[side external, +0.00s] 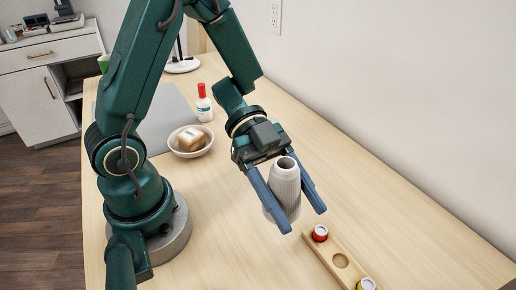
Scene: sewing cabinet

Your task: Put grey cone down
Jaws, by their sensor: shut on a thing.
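The grey cone (285,186) is a ribbed, tapered piece with an open, dark top end. It stands nearly upright, slightly tilted, between the two blue fingers of my gripper (300,215). My gripper is shut on it. The cone's lower end shows past the left finger. I cannot tell for sure how far the cone is above the table (225,245).
A bowl (175,145) and a red-capped bottle (204,105) stand behind. The wall (400,100) bounds the right side.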

